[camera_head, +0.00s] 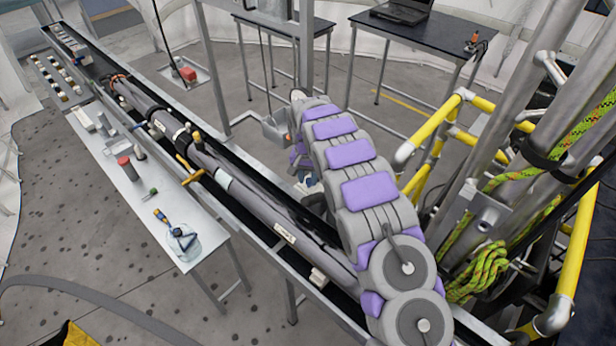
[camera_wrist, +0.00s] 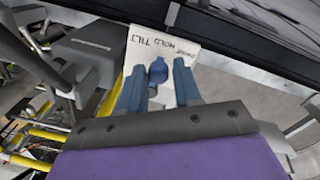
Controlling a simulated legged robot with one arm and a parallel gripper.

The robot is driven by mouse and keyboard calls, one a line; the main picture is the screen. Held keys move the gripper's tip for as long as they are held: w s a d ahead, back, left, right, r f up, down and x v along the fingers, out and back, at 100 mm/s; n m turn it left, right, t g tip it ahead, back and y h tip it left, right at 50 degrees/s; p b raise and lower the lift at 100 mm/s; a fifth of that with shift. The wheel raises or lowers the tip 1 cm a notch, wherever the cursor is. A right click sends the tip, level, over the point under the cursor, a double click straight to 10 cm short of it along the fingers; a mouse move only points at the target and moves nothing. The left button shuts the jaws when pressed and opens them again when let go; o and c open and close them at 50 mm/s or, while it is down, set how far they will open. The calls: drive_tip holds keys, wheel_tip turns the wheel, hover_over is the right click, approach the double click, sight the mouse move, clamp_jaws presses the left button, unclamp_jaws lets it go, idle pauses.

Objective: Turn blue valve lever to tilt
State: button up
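The blue valve lever (camera_wrist: 157,71) shows in the wrist view as a rounded knob in front of a white label plate (camera_wrist: 185,50). The plate has handwritten words that seem to include HOLD and TILT. My gripper (camera_wrist: 158,80) is open, with one blue-grey finger on each side of the lever. The lever sits nearer the left finger; I cannot tell whether they touch. In the head view my purple and grey arm reaches up from the lower right and hides most of the gripper and the lever.
A long tube (camera_head: 235,185) lies along the narrow bench left of my arm. A side table (camera_head: 152,205) holds small tools. Yellow rails (camera_head: 435,130) and a green rope (camera_head: 485,265) stand close on the right. A black table (camera_head: 425,28) with a laptop is behind.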

clamp_jaws()
drive_tip(key=shift+s+d+n, duration=0.1)
drive_tip(key=shift+d+n, duration=0.05)
drive_tip(key=shift+n, duration=0.15)
idle(0.5)
drive_tip(key=n, duration=0.1)
drive_tip(key=d+n, duration=0.1)
drive_tip(key=n+b, duration=0.1)
drive_tip(key=n, duration=0.1)
drive_tip(key=shift+s+d, duration=0.35)
drive_tip(key=shift+s, duration=0.05)
drive_tip(key=shift+d+n+t, duration=0.15)
drive_tip(key=shift+d+n, duration=0.35)
drive_tip(key=shift+n, duration=0.6)
drive_tip(key=shift+d+n+t, duration=0.15)
drive_tip(key=shift+d+n, duration=0.3)
drive_tip(key=shift+n, duration=0.65)
drive_tip(key=shift+r, duration=0.1)
drive_tip(key=shift+o, duration=1.7)
unclamp_jaws()
